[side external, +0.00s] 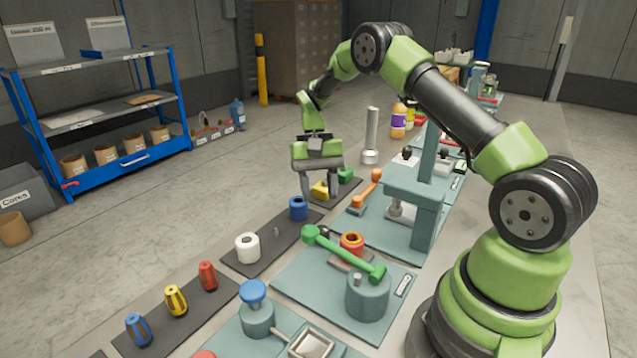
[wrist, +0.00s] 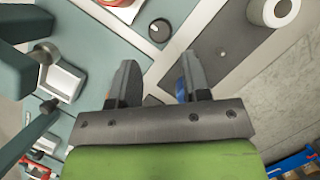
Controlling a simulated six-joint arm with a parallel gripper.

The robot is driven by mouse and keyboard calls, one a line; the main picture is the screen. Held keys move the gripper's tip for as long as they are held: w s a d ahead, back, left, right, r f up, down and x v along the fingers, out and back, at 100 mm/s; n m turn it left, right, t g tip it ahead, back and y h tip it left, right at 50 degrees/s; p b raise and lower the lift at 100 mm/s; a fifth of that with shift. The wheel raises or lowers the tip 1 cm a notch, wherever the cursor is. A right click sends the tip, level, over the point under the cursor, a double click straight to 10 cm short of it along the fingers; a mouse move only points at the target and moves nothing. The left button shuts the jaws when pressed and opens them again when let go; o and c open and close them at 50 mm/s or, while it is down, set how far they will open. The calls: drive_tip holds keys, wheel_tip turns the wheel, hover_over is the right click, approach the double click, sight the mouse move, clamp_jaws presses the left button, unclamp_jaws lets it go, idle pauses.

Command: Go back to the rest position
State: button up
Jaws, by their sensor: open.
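My gripper (side external: 320,197) hangs fingers-down over the far part of the work table in the side view. Its fingers are apart, and in the wrist view my gripper (wrist: 158,72) shows nothing held between them. A blue spool (side external: 298,209) stands just in front of the left finger in the side view. In the wrist view a blue piece (wrist: 181,90) is mostly hidden by the right finger. A yellow block (side external: 320,190) shows behind the fingers, with a green block (side external: 346,174) beside it; I cannot tell their exact distance from the fingertips.
A white roll (side external: 247,248) stands on a dark mat. A green lever (side external: 345,252) crosses a teal fixture near an orange-red ring (side external: 351,243). A teal press frame (side external: 425,195) rises right of my gripper. A silver post (side external: 371,138) and bottles (side external: 398,120) stand behind.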

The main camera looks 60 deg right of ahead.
drive_tip(key=shift+v, duration=0.85)
drive_tip(key=s+a+r+n+t+h, duration=0.1)
drive_tip(key=s+a+r+t, duration=0.2)
drive_tip(key=r, duration=0.5)
drive_tip(key=s+a+r+n+t, duration=0.1)
drive_tip(key=s+a+r+t, duration=0.1)
drive_tip(key=a+r, duration=0.5)
drive_tip(key=s+a+r+n+t, duration=0.1)
drive_tip(key=s+a+r+t, duration=0.1)
drive_tip(key=s, duration=0.5)
drive_tip(key=s+a+r+n+t, duration=0.1)
drive_tip(key=s+r+t, duration=0.2)
drive_tip(key=s, duration=0.4)
drive_tip(key=shift+a+n, duration=0.4)
